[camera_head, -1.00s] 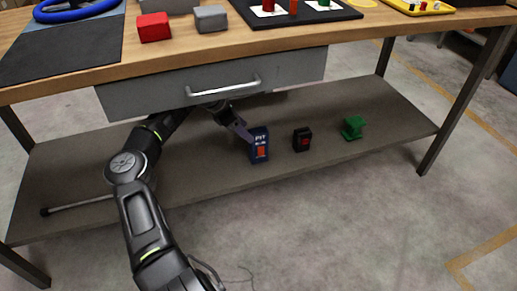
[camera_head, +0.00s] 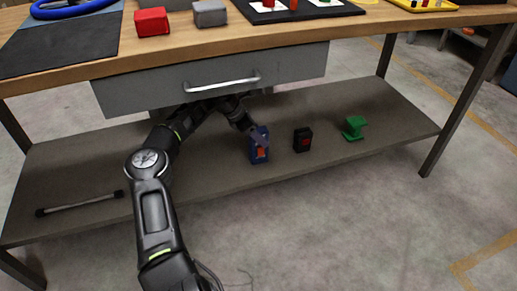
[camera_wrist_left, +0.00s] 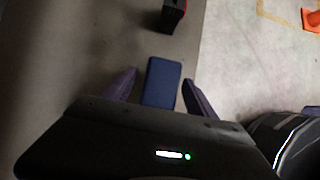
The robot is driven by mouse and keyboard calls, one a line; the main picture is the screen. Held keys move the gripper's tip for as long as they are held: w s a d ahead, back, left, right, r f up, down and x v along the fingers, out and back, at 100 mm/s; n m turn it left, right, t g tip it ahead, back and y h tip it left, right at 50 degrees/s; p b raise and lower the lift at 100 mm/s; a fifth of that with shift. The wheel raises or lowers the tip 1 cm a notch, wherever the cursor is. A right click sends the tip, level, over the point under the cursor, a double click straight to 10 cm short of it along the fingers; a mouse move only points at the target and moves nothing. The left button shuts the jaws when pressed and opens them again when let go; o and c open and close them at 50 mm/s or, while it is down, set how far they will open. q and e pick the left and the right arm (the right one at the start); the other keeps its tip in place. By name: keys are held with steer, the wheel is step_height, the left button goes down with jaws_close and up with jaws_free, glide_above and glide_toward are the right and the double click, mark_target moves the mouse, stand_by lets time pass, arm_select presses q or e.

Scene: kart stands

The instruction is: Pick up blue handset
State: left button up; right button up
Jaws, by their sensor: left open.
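The blue handset (camera_head: 259,146) stands upright on the lower shelf of the workbench, with an orange patch on its front. In the left wrist view the handset (camera_wrist_left: 162,82) shows from above as a dark blue block between the two fingers. My left gripper (camera_head: 256,138) reaches in under the drawer and is at the top of the handset. In the wrist view its fingers (camera_wrist_left: 160,85) are open, one on each side of the handset, with a gap on both sides. My right gripper is not in view.
A black block with a red front (camera_head: 302,139) and a green object (camera_head: 354,128) stand to the right on the lower shelf (camera_head: 393,108). A dark rod (camera_head: 80,203) lies at the left. The grey drawer (camera_head: 290,72) hangs above.

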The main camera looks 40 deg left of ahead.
arm_select(q)
steer(key=shift+c, duration=0.5)
jaws_close()
stand_by(0.7)
